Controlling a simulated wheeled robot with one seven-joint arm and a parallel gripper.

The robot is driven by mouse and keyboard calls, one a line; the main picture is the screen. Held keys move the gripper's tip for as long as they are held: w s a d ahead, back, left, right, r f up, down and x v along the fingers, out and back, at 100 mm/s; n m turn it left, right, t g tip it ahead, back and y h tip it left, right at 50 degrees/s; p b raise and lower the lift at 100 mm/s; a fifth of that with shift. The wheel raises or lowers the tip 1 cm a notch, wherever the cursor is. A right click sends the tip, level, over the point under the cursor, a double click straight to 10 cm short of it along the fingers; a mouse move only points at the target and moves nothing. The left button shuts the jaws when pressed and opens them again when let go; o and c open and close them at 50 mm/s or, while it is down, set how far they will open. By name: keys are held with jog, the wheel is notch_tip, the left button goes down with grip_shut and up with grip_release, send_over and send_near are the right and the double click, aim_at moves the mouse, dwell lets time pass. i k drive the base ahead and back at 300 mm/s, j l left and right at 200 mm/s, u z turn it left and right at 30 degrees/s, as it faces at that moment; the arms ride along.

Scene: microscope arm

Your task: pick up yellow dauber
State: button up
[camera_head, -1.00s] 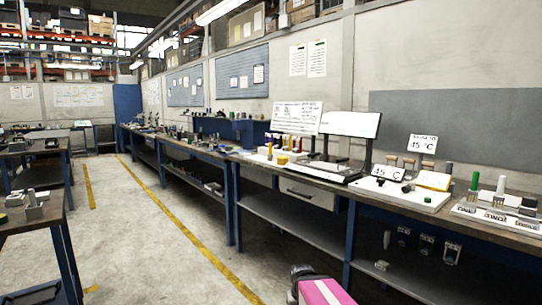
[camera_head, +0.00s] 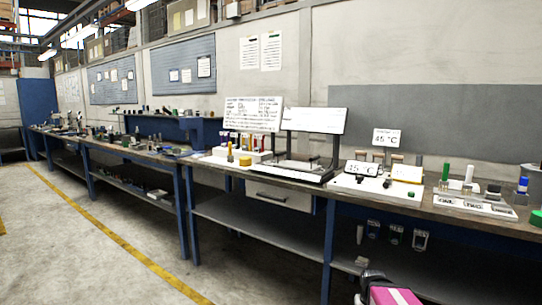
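Small yellow things stand at the white rack (camera_head: 218,157) on the long workbench, left of the centre of the picture. One is a slim upright yellow piece (camera_head: 230,153), and a short, wide yellow piece (camera_head: 245,160) sits to its right. They are too small for me to tell which is the yellow dauber. My gripper is not in view. Only a pink and dark part, which seems to be my own arm, shows at the bottom edge, well apart from the rack.
A black stand with a tilted white board (camera_head: 314,120) is right of the rack. Further right are a white hot-plate-like unit (camera_head: 378,187) and a tray (camera_head: 474,207) with upright pieces. The workbench (camera_head: 204,169) has a lower shelf. The floor at left is clear.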

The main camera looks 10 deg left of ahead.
aim_at(230, 158)
jog(key=i+j+z, duration=0.15)
jog(key=j+z, duration=0.25)
jog(key=j, duration=0.25)
jog(key=j+z, duration=0.35)
jog(key=j, duration=0.35)
jog(key=j+z, duration=0.4)
jog(key=j, duration=0.35)
